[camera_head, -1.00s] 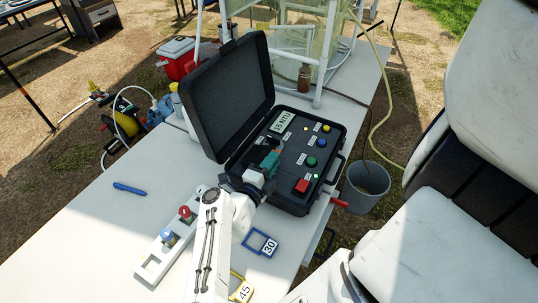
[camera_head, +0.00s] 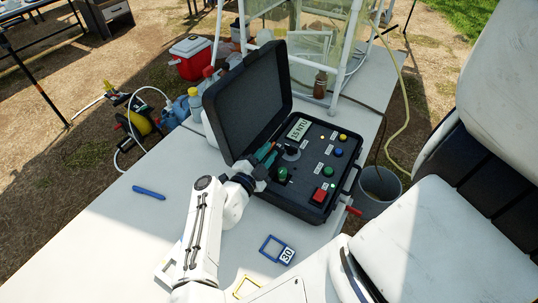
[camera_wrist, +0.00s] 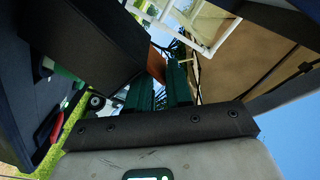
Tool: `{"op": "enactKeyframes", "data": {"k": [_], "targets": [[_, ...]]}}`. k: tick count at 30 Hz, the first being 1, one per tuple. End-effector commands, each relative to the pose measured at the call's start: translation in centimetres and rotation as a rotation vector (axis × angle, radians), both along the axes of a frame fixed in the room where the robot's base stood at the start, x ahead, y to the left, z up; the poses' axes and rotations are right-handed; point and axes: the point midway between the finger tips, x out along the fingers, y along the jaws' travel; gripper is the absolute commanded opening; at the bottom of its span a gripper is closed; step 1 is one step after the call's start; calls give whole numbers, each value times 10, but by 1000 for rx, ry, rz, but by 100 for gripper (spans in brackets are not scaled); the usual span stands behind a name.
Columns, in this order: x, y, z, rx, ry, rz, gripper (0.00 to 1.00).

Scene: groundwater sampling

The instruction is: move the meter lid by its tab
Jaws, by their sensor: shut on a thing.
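The meter is an open black case (camera_head: 333,205) on the white table, its large cover (camera_head: 240,95) standing up behind the panel. The panel carries an NTU display (camera_head: 299,128), coloured buttons and a grey round spot (camera_head: 291,154). A small dark piece beside this spot may be the meter lid, but I cannot make out its outline. My gripper (camera_head: 268,153), with green fingers, is at the panel's left side, shut on what seems to be the lid's tab.
A blue-framed tag marked 30 (camera_head: 278,250) and a yellow frame (camera_head: 246,287) lie in front of the case. A blue pen (camera_head: 149,192) lies left. A glass-panelled white frame (camera_head: 335,100) stands behind. A grey bucket (camera_head: 378,190) is at the right.

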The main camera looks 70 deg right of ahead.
Motion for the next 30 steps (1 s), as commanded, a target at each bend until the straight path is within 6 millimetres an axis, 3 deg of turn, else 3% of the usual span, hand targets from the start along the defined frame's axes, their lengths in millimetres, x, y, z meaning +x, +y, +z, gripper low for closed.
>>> {"op": "enactKeyframes", "data": {"k": [20, 21, 30], "targets": [[5, 1, -5, 10, -10, 8, 0], [5, 1, -5, 10, -10, 8, 19], [5, 7, -7, 12, -8, 7, 19]]}}
